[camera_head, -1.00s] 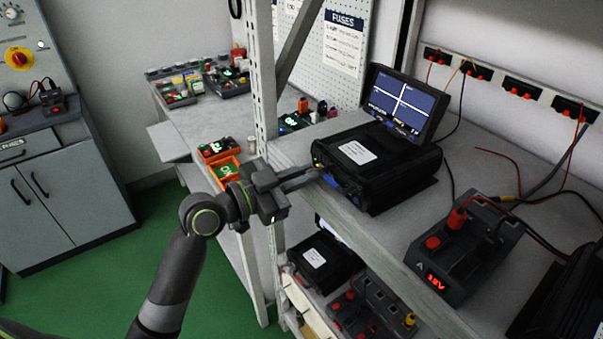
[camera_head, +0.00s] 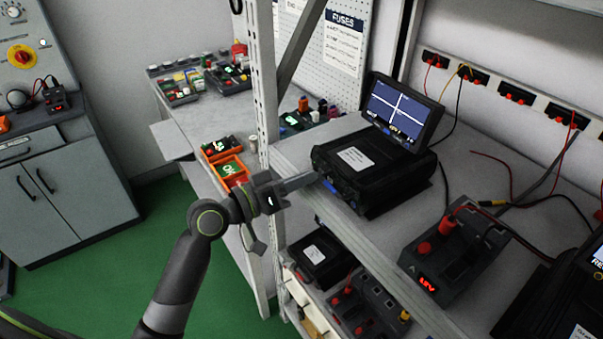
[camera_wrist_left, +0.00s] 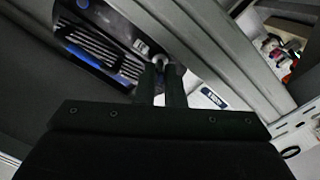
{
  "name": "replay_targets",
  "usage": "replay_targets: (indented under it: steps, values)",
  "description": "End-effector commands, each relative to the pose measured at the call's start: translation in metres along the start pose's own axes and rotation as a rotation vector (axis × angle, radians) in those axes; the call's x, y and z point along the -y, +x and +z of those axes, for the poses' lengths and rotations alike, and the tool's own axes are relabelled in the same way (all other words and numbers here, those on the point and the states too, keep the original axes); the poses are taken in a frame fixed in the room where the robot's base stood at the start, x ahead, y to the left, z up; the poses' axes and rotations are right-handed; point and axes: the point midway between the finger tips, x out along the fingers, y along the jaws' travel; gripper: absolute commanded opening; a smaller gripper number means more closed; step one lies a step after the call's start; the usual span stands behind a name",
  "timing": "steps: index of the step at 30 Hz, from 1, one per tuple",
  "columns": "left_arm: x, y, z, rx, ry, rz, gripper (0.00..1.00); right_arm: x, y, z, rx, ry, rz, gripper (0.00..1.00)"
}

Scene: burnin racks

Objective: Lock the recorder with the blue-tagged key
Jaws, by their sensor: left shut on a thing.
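The recorder (camera_head: 358,180) is a black box with a raised lit screen (camera_head: 398,108), on the upper shelf in the head view. My left gripper (camera_head: 313,178) is at the recorder's front face, near its left end. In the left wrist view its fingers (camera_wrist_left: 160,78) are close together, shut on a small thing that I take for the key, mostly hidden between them. The recorder's front (camera_wrist_left: 105,55), with blue parts and ribs, shows just beyond the fingertips. I cannot tell whether the key is inside the lock. No tag can be made out clearly. My right gripper is out of view.
The shelf's front edge (camera_head: 372,262) runs under my gripper, and a grey post (camera_head: 264,90) stands left of it. A power unit (camera_head: 452,262) with red plugs is to the right. Orange bins (camera_head: 228,168) lie on the bench behind. More units (camera_head: 322,256) sit below.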

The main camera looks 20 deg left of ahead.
Motion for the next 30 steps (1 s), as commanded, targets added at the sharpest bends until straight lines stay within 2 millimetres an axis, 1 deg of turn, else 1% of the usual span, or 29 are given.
replay_targets:
  steps: [1,6,12,28,29,30]
  values:
    - [-0.0007,-0.0001,-0.0012,0.0,-0.031,-0.001,0.0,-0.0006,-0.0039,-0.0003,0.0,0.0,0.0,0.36]
    - [0.0001,0.0,-0.0007,0.001,-0.117,-0.002,0.0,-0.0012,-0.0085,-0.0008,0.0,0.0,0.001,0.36]
    - [0.0002,0.0,-0.0002,0.001,-0.175,0.0,0.0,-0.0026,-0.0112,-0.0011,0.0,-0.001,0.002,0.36]
    - [0.0006,0.0001,0.0002,0.0,-0.195,0.0,0.0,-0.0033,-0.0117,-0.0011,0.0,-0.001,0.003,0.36]
    - [0.0006,0.0001,0.0002,0.0,-0.195,0.0,0.11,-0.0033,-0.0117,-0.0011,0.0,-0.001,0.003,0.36]
    - [0.0006,0.0001,0.0002,0.0,-0.195,0.0,0.14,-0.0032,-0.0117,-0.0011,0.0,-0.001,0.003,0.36]
